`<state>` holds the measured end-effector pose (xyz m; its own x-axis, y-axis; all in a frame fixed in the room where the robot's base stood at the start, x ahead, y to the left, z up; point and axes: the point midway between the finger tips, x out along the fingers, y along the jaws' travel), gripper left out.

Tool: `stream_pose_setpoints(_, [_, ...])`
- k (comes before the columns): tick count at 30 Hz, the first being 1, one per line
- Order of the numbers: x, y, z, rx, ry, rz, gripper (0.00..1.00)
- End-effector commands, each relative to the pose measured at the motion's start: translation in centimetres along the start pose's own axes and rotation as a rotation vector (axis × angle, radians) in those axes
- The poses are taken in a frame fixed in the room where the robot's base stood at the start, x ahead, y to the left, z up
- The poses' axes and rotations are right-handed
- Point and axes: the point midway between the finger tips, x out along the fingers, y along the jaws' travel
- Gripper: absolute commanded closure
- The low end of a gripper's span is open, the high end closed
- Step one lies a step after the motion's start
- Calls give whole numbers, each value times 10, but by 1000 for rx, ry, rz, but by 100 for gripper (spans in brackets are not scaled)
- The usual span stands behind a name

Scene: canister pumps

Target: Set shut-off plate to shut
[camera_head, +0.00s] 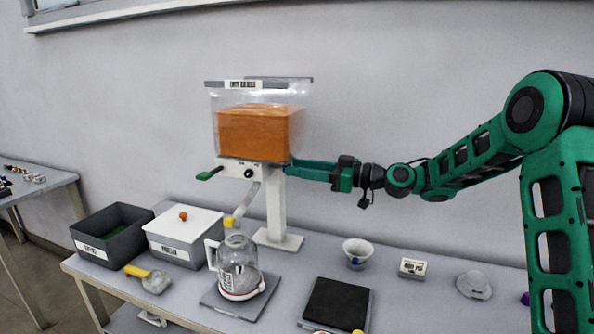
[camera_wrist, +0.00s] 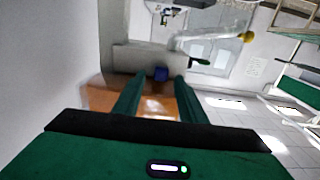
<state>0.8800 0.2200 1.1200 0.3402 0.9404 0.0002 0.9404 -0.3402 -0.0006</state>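The canister dispenser has a clear hopper (camera_head: 262,97) with orange contents over a pale body (camera_head: 232,171) on a white stand. A green tab (camera_head: 208,174) sticks out at the body's left; a green tip also shows in the wrist view (camera_wrist: 201,61). In the wrist view a small blue tab (camera_wrist: 161,74) shows at the grey body, in the space between my fingertips. I cannot tell whether it belongs to the shut-off plate, or how the plate is set. My gripper (camera_head: 292,168) is open at the body's right side, with gaps beside the blue tab (camera_wrist: 160,82).
A grey lever with a yellow tip (camera_head: 233,220) hangs below the body. A glass jug (camera_head: 238,268) stands on a grey pad beneath. A dark bin (camera_head: 110,240), a white lidded box (camera_head: 185,232), a scoop (camera_head: 152,279), and a white cup (camera_head: 357,252) stand around it.

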Motion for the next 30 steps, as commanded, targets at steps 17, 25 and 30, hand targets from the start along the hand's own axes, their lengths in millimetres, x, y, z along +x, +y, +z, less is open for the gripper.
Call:
stream_pose_setpoints(17, [14,0,0,0,-1,1,84])
stream_pose_setpoints(25, [17,0,0,0,-1,1,100])
stream_pose_setpoints(30, [40,0,1,-1,-1,-1,100])
